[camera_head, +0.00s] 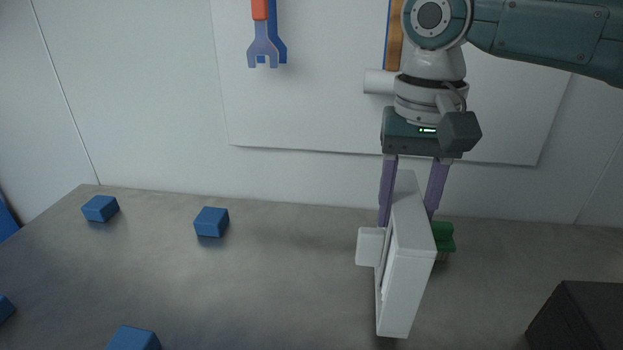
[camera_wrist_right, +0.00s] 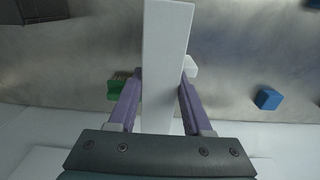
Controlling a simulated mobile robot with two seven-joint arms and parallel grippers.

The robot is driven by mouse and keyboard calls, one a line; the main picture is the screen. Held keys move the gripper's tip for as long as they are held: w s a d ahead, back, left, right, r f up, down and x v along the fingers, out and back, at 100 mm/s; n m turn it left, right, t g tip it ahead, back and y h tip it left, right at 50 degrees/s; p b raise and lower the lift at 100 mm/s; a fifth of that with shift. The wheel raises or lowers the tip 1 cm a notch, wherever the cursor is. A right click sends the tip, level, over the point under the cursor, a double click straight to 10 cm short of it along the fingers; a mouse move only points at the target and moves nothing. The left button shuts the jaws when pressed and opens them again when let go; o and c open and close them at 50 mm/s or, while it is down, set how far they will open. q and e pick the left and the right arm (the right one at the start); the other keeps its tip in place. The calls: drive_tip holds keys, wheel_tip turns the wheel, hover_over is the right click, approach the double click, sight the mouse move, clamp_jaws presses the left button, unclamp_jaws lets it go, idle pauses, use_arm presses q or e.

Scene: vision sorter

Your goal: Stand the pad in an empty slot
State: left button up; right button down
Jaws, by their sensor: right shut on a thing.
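The pad appears to be the white upright slab (camera_head: 409,255) that my right gripper (camera_head: 410,218) holds from above. The two purple fingers press on its opposite sides. A small white block (camera_head: 369,246) shows at its left side; I cannot tell whether it is part of the slab. In the right wrist view the slab (camera_wrist_right: 165,60) stands between the fingers (camera_wrist_right: 160,95) and runs away from the palm. Its lower end is close to the table; contact is unclear. No slot can be made out. My left gripper is not in view.
A green piece (camera_head: 443,237) sits just behind and right of the slab. A dark box (camera_head: 580,318) stands at the lower right. Several blue cubes (camera_head: 211,222) lie on the left of the grey table (camera_head: 280,290). A white wall with hanging tools (camera_head: 264,45) is behind.

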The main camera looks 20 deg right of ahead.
wheel_tip(320, 180, up, 19)
drive_tip(key=p, duration=0.2)
drive_tip(key=s+a+r+n+p, duration=0.1)
drive_tip(key=s+a+r+n, duration=0.1)
drive_tip(key=s+a+n, duration=0.6)
drive_tip(key=s+r+p, duration=0.2)
drive_tip(key=r+p, duration=1.4)
drive_tip(key=p, duration=0.2)
drive_tip(key=s+r+m+p, duration=0.1)
drive_tip(key=s+r+p, duration=0.1)
drive_tip(key=r+p, duration=1.5)
drive_tip(key=shift+a+m+p, duration=0.2)
drive_tip(key=shift+m+p, duration=0.1)
drive_tip(key=shift+p, duration=0.1)
drive_tip(key=shift+f, duration=0.1)
